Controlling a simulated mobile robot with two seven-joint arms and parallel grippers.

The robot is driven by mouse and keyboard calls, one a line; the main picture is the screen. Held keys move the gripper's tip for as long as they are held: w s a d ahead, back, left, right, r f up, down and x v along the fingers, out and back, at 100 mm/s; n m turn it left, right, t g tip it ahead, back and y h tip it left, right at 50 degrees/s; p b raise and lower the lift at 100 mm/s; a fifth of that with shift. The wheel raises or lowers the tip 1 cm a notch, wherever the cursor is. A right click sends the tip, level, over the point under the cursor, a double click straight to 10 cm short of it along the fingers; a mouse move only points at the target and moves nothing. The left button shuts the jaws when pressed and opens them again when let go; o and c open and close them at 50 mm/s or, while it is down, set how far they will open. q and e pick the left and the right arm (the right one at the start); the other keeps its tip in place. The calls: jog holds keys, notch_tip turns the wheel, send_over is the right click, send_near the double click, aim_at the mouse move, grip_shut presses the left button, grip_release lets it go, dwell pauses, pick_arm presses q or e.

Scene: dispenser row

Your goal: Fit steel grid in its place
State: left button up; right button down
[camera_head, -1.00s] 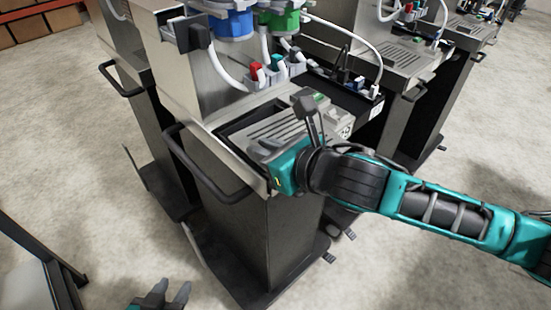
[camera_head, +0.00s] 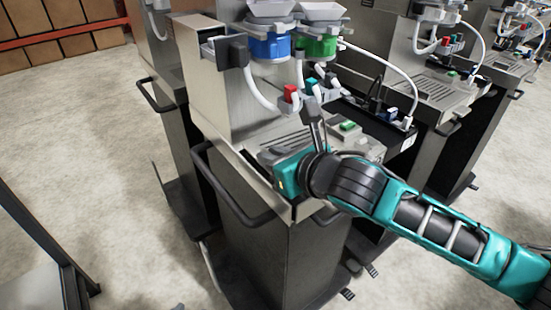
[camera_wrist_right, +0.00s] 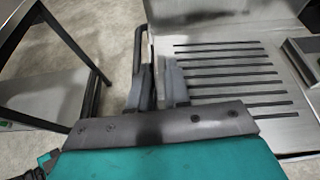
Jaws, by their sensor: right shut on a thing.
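The steel grid (camera_head: 284,146) is a grey slotted plate at the front of the middle dispenser's ledge. It also shows in the right wrist view (camera_wrist_right: 225,72), with dark parallel slots. My right gripper (camera_wrist_right: 160,84) is shut on the grid's edge, with one finger on each side. In the head view my teal right hand (camera_head: 292,176) covers the grid's near corner and hides the fingertips. The grid lies in or just over the ledge's recess; I cannot tell whether it sits flush. My left gripper does not show clearly.
The dispenser has a dark handle bar (camera_head: 232,190) at its front left. Blue (camera_head: 268,46) and green (camera_head: 318,44) containers, hoses and a red-capped connector (camera_head: 290,94) stand behind the ledge. Similar dispensers flank it. The floor (camera_head: 110,140) at left is mostly clear.

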jog(key=shift+r, duration=0.1)
jog(key=shift+n+p, duration=0.4)
jog(key=shift+p, duration=0.1)
jog(key=shift+f+b, duration=0.35)
jog(key=shift+f, duration=0.5)
dwell(0.3)
jog(key=c, duration=1)
grip_release()
